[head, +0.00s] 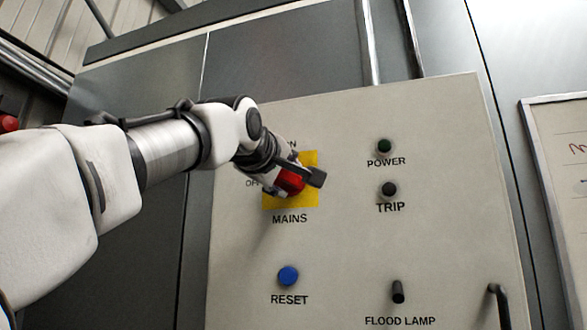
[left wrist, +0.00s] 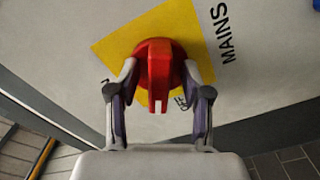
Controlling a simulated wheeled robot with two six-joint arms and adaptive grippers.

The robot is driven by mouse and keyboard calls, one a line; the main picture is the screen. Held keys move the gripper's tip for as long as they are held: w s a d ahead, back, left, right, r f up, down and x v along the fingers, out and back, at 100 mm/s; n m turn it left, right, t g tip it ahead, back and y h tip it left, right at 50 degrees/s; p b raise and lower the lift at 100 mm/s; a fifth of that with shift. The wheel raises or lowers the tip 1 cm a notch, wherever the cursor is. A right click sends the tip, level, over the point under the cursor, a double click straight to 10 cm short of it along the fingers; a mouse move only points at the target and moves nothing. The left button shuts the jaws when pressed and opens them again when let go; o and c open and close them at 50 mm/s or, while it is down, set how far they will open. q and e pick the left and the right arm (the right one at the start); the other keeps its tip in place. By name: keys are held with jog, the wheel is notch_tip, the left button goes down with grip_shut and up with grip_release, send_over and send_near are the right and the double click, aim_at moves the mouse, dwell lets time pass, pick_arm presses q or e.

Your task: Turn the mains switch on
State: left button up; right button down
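The mains switch is a red rotary handle (head: 289,181) on a yellow plate (head: 309,161) on the pale panel. In the left wrist view the red handle (left wrist: 159,70) has a white mark at its end, pointing down, to the side where the partly hidden OFF label (left wrist: 181,103) is. My left gripper (head: 300,180) is at the switch. In the left wrist view its two fingers (left wrist: 159,76) are apart, one on each side of the handle, with gaps beside the narrow grip. Contact with the round base is unclear. My right gripper is not in view.
The panel also carries a dark green POWER lamp (head: 384,146), a dark TRIP lamp (head: 389,189), a blue RESET button (head: 288,276) and a black FLOOD LAMP toggle (head: 398,291). A dark handle (head: 498,303) sticks out at lower right. A whiteboard (head: 560,150) hangs farther right.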

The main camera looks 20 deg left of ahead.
pick_arm(q)
jog(key=shift+s+r, duration=0.1)
jog(key=shift+s, duration=0.3)
grip_shut()
jog(key=shift+m, duration=1.3)
jog(key=m, duration=0.3)
jog(key=shift+a, duration=0.1)
jog(key=m, duration=0.6)
jog(key=shift+s+r, duration=0.1)
jog(key=shift+a+m, duration=0.1)
jog(key=shift+m, duration=0.2)
